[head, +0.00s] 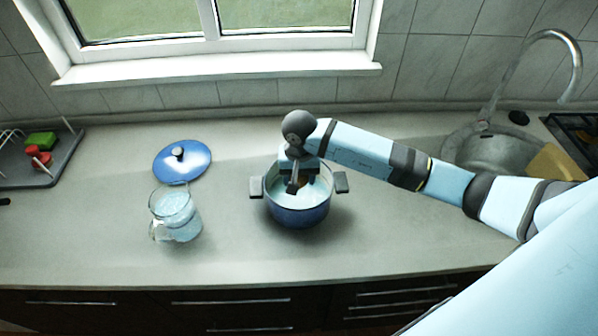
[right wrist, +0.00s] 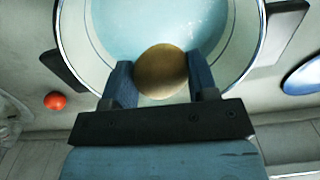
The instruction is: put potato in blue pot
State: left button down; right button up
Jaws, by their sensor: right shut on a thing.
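The blue pot (head: 298,215) stands on the counter with its lid off, a pale interior and dark side handles. Its open mouth also shows in the right wrist view (right wrist: 150,30). My right gripper (head: 298,186) points down over the pot's mouth, its fingers within the rim outline. In the right wrist view the gripper (right wrist: 162,85) is shut on the brown, round potato (right wrist: 161,71), one finger on each side. The potato lies over the pot's interior; its exact height there is unclear. In the head view the gripper mostly hides it. My left gripper is not in view.
A blue lid (head: 182,160) and a glass jug (head: 175,214) stand left of the pot. A grey rack (head: 50,170) with green and red items is at far left. A sink (head: 490,150) is at right. A red ball (right wrist: 55,101) shows beside the pot.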

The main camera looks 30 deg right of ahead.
jog(key=shift+f, duration=0.45)
jog(key=o, duration=1)
notch_tip(320, 180, up, 7)
jog(key=p, duration=0.2)
jog(key=shift+p, duration=0.3)
